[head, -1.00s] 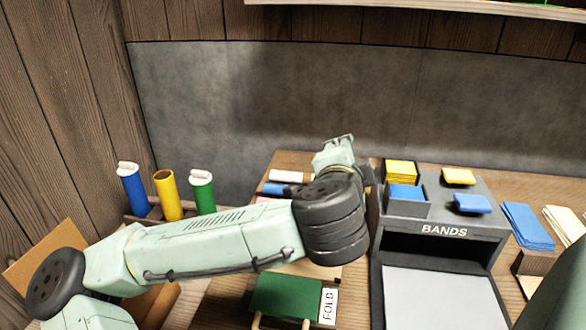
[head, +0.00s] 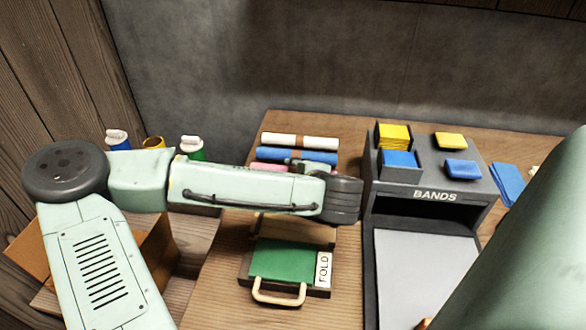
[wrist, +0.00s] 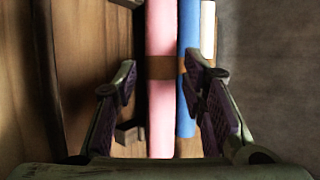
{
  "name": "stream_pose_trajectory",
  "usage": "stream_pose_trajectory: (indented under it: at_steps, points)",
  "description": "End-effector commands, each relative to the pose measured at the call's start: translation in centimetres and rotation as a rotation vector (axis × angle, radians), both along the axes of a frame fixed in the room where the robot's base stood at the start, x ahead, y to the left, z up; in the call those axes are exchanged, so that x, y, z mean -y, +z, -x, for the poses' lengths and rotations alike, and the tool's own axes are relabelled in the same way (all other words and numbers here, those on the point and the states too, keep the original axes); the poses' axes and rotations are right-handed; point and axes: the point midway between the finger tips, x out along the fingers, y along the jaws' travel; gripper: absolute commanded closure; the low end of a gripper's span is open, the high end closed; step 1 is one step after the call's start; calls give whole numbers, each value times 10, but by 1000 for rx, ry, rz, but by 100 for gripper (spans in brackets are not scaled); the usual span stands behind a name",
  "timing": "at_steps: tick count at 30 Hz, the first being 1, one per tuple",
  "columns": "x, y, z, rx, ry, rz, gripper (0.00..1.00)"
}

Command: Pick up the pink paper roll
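The pink paper roll (wrist: 160,115) with a brown band runs lengthwise through the wrist view, between the two fingers. In the head view only a strip of the pink roll (head: 262,167) shows behind my arm. My gripper (wrist: 161,68) is open, one finger on each side of the pink roll. Its right fingertip overlaps the blue roll (wrist: 187,100) in the picture. I see no clear contact with the pink roll. In the head view my gripper (head: 312,163) is mostly hidden by my arm.
The blue roll lies right beside the pink one, with a white roll (head: 300,141) beyond it. A green fold board (head: 282,262) lies in front. The grey BANDS stand (head: 478,188) is to the right. Capped tubes (head: 117,139) stand at the left.

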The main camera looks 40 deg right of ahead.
Motion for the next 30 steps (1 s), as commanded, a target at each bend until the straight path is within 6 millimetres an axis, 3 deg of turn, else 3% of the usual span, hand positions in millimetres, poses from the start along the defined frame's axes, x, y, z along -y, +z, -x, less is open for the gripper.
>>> stream_pose_trajectory:
  at_steps: [6,14,30]
  points:
    - [8,-12,-21,0,1,1,62]
    - [8,-14,-22,0,0,2,62]
    - [8,-14,-22,-1,0,1,98]
